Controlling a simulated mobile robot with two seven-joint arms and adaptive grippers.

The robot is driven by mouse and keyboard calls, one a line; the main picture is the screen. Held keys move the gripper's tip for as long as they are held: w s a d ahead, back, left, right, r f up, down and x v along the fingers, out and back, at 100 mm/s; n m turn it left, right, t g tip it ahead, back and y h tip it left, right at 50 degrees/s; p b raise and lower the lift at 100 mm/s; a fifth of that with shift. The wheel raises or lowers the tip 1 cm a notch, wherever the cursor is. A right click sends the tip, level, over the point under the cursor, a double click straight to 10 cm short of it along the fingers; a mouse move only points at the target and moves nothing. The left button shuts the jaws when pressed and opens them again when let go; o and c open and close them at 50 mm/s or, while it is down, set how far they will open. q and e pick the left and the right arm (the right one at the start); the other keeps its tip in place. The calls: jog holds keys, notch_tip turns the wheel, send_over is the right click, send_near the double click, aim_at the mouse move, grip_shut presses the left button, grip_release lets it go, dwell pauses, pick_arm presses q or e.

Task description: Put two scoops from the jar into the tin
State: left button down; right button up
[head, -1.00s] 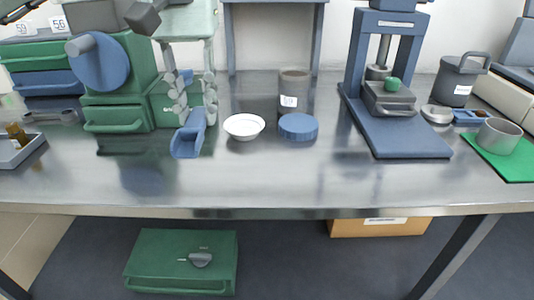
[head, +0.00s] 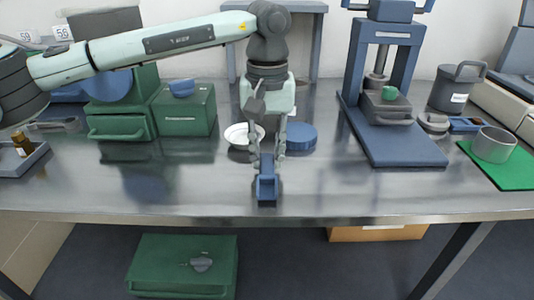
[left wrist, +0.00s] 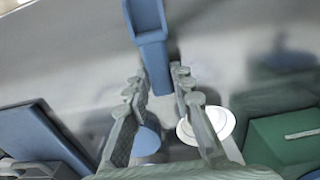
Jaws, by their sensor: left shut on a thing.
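My left gripper (head: 267,150) is shut on the handle of a blue scoop (head: 267,188), over the middle front of the bench. In the left wrist view the scoop (left wrist: 151,30) points away from the fingers (left wrist: 160,95); I cannot make out any contents. A blue round lid (head: 301,137) lies right of the gripper. A grey open-topped cup (head: 495,145), perhaps the tin, stands on a green mat at the right. My right gripper is out of view.
A white dish (head: 238,136) lies just behind and left of the gripper. A blue press (head: 400,145) stands between the gripper and the mat. The front bench strip is clear.

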pick_arm(q)
jog(key=shift+f, duration=0.35)
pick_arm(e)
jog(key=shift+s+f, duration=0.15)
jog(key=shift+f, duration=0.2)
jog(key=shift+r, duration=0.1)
pick_arm(q)
jog(key=c, duration=1.5)
grip_release()
jog(key=shift+o, duration=1)
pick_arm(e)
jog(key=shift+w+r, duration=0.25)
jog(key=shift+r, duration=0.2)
